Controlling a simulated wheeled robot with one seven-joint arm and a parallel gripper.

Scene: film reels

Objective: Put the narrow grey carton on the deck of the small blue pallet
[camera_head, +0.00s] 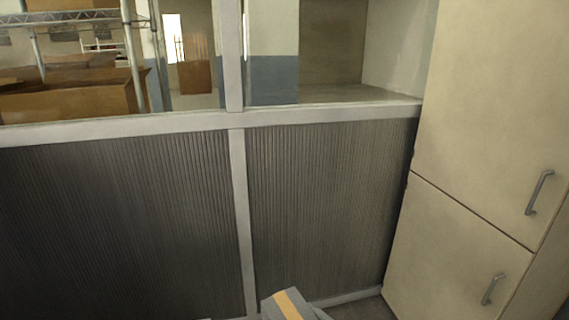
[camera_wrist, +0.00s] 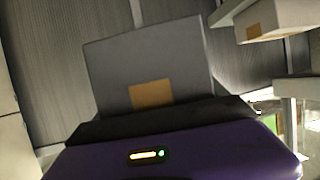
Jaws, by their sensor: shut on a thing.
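The narrow grey carton (camera_wrist: 150,65), with a tan patch on its face, fills the middle of the wrist view. My gripper (camera_wrist: 160,120), dark with a purple body behind it, is shut on the carton's near end; the fingertips are not clearly seen. In the head view, a grey box with a tan stripe (camera_head: 283,307) shows at the bottom edge and looks like the same carton, mostly cut off. The small blue pallet is in neither view.
A ribbed dark partition with pale rails (camera_head: 150,225) stands ahead. A beige cabinet with handles (camera_head: 480,150) is at the right. In the wrist view, another pale box with a tan patch (camera_wrist: 280,18) sits on a light ledge at upper right.

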